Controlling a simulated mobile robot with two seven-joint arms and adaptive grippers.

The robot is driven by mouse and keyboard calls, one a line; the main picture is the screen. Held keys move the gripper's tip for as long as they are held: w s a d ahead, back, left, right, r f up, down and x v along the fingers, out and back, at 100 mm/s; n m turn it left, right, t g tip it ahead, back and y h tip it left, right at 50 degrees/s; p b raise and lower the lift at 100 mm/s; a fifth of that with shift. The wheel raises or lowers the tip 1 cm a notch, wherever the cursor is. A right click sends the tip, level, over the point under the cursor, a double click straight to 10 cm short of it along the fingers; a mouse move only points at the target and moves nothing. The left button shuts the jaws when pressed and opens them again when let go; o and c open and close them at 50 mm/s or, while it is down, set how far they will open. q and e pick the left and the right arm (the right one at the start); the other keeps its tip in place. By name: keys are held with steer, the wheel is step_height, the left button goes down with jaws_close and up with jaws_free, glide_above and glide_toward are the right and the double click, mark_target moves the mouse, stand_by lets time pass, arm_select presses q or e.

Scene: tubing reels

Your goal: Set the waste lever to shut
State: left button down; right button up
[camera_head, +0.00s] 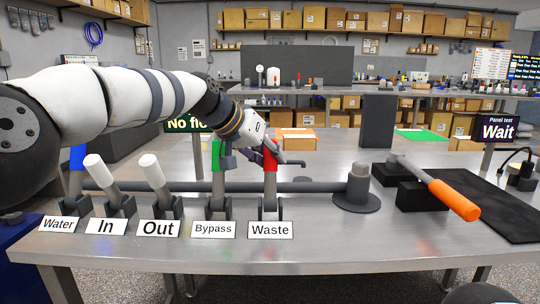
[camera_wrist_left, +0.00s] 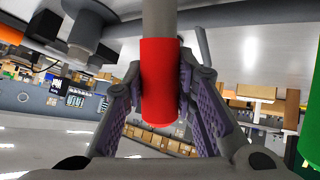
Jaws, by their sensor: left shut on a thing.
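The waste lever (camera_head: 270,183) has a red grip and stands about upright behind the label "Waste" (camera_head: 270,230). My left gripper (camera_head: 273,155) is at the top of this lever, its arm reaching in from the left. In the left wrist view, the red grip (camera_wrist_left: 160,85) lies between the two purple-padded fingers, which are closed around it. The grey shaft of the lever runs out of the top of that view. My right gripper does not show.
Close left stands the green bypass lever (camera_head: 218,158), upright. The white Out lever (camera_head: 152,170), white In lever (camera_head: 97,170) and blue Water lever (camera_head: 77,160) stand farther left. An orange-handled tool (camera_head: 453,199) rests at right. A panel sign (camera_head: 497,128) reads "Wait".

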arm_select(q)
steer(key=shift+f, duration=0.1)
stand_by(0.3)
steer(key=c, duration=1.3)
jaws_free()
steer(key=shift+w, duration=0.1)
steer(key=v, duration=1.2)
